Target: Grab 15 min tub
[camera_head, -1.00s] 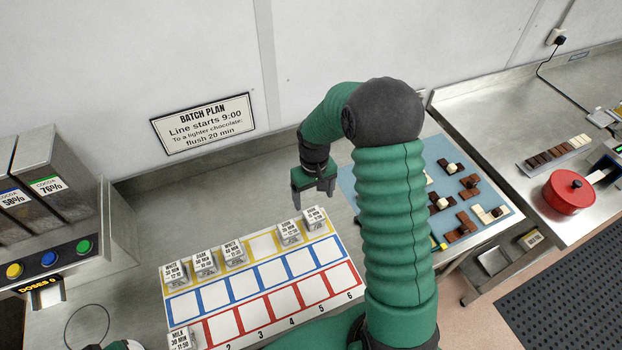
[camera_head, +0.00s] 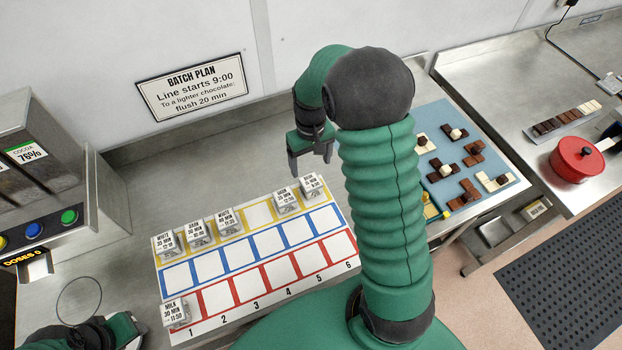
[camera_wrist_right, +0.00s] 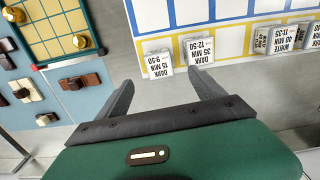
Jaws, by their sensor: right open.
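The 15 min tub (camera_head: 311,185) is a small clear tub with a white label reading DARK 15 MIN, at the far right of the yellow row on the white board (camera_head: 200,327). In the right wrist view, the tub (camera_wrist_right: 158,65) lies just beyond and between the fingertips. My right gripper (camera_head: 311,162) is open and empty, behind and above the tub in the head view; it also shows in the wrist view (camera_wrist_right: 160,80). The DARK 35 MIN tub (camera_head: 287,200) stands close beside it. Part of my left arm shows at the lower left; its jaw state is unclear.
Several more tubs stand in the left part of the yellow row, such as the WHITE tub (camera_head: 165,244); a MILK tub (camera_head: 175,312) is at the front left. The blue mat (camera_head: 440,118) with chocolate pieces lies to the right. The wall is behind; the blue cells are clear.

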